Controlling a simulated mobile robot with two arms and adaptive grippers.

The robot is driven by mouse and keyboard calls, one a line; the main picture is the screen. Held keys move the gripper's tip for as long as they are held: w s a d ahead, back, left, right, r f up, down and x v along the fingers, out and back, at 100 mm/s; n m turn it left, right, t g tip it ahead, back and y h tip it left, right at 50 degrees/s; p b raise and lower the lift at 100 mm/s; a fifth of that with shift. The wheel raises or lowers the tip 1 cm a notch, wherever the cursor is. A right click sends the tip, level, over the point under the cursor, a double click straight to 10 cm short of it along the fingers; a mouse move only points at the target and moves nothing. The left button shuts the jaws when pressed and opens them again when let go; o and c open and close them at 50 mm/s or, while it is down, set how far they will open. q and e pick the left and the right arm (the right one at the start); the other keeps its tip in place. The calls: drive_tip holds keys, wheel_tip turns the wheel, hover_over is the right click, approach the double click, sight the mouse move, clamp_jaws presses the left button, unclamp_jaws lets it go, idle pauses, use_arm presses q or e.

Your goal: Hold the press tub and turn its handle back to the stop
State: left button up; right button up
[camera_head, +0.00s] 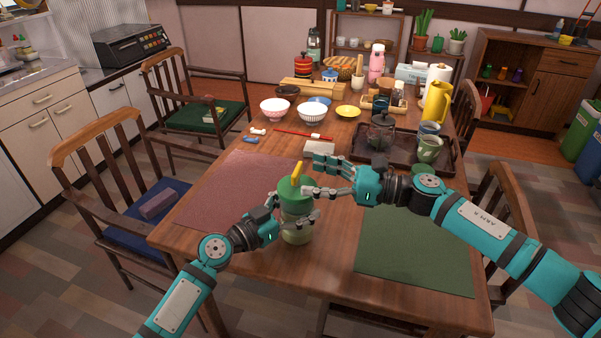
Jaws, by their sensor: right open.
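The press tub (295,236) stands on the wooden table between the two mats. It has a pale green see-through body, a green lid (290,190) and a yellow handle (297,172) standing up on top. My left gripper (306,215) comes from the left and is shut on the tub's body, with one finger across its front; the other finger is mostly hidden. My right gripper (312,177) is open, just right of the lid and handle. Its fingers point left, one beyond the other, and the nearer fingertip overlaps the lid's right edge in the picture.
A reddish mat (222,198) lies left and a green mat (420,262) lies right. Chairs surround the table.

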drive_tip(key=v, duration=0.7)
drive_tip(key=shift+d, duration=0.35)
drive_tip(key=shift+s, duration=0.1)
use_arm(q)
drive_tip(key=o, duration=1.7)
drive_tip(key=shift+c, duration=0.2)
